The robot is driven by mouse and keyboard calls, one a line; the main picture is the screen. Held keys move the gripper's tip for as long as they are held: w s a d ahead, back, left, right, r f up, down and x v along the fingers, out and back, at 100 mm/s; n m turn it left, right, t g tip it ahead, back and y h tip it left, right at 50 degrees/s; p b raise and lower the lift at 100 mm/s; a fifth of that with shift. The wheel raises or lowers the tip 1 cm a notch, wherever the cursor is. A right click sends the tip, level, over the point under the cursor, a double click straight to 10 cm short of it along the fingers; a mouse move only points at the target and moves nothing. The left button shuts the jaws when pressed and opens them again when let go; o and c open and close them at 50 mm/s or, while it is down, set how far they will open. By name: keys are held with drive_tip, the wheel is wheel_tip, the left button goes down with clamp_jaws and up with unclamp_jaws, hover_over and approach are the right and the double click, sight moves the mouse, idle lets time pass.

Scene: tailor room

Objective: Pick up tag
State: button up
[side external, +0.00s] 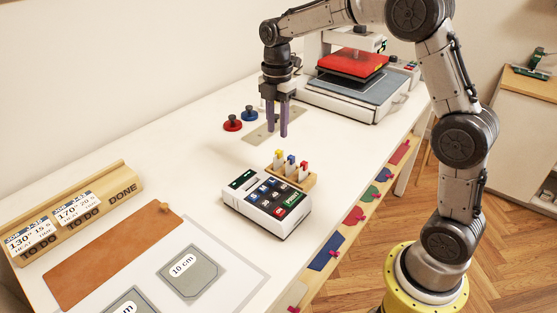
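Two white printed tags stand in a wooden rack (106,214) at the left of the table. The left tag (32,238) reads 130° 15 S and the other tag (77,209) reads 170° 20 S. Both sit above TO DO labels; the slot marked DONE holds no tag. My gripper (277,134) points down over the back middle of the table, far to the right of the rack. Its two purple fingers are apart with nothing between them.
A heat press (355,85) with a red top stands at the back right. Red and blue knobs (233,123) sit left of my gripper. A keypad device (267,200) and small wooden holder (292,172) stand mid-table. A brown mat (115,260) lies before the rack.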

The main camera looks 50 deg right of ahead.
sight(278, 151)
wheel_tip(278, 151, down, 8)
drive_tip(key=shift+s+d+f, duration=0.1)
drive_tip(key=shift+f, duration=0.05)
idle(0.4)
drive_tip(key=shift+c, duration=0.2)
clamp_jaws()
